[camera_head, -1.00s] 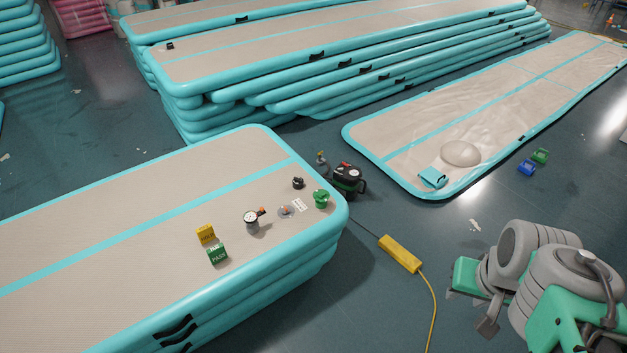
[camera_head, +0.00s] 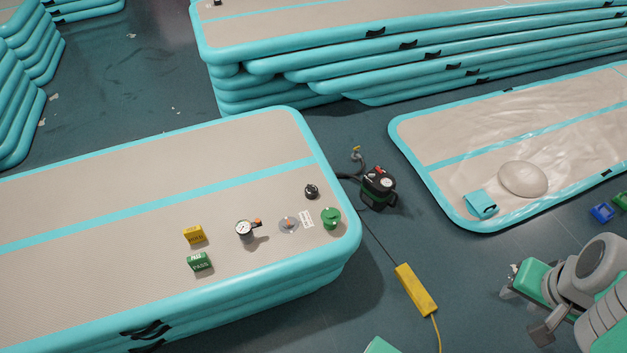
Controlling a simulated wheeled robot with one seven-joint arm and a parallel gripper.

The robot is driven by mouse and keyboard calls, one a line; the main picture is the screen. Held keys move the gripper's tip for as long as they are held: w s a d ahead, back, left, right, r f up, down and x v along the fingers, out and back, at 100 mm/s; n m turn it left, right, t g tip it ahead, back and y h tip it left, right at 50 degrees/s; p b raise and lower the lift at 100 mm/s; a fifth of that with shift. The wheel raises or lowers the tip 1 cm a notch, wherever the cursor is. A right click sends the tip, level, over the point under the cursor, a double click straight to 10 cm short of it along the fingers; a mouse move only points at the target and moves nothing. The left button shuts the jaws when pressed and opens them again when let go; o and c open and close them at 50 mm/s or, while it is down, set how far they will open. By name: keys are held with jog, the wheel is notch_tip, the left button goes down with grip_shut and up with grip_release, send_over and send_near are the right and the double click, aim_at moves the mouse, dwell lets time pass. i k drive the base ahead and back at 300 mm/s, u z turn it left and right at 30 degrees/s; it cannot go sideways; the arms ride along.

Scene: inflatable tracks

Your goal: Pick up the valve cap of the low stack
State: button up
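The low stack (camera_head: 120,200) of teal-edged, beige-topped mats fills the lower left. Near its right end lies a small round black piece (camera_head: 311,191) that looks like a cap. A clear grey disc with an orange centre (camera_head: 288,224), looking like a valve, lies beside a white label (camera_head: 306,219). A green round flanged piece (camera_head: 331,217) sits by the right corner. I cannot tell for certain which is the valve cap. My arm, grey and green, is at the lower right, over the floor and apart from the stack. My gripper (camera_head: 525,308) appears at its left end; its fingers are unclear.
A pressure gauge (camera_head: 246,231), a yellow block (camera_head: 194,235) and a green PASS block (camera_head: 200,262) stand on the low stack. A black pump (camera_head: 378,188) and yellow power strip (camera_head: 416,289) with cable lie on the floor. A taller stack (camera_head: 400,45) stands behind; a flat mat (camera_head: 455,205) lies right.

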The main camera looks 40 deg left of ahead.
aim_at(311, 191)
jog(key=u, duration=0.4)
jog(key=i, duration=0.75)
jog(key=u, duration=1.35)
jog(key=i, duration=0.55)
jog(key=u, duration=0.55)
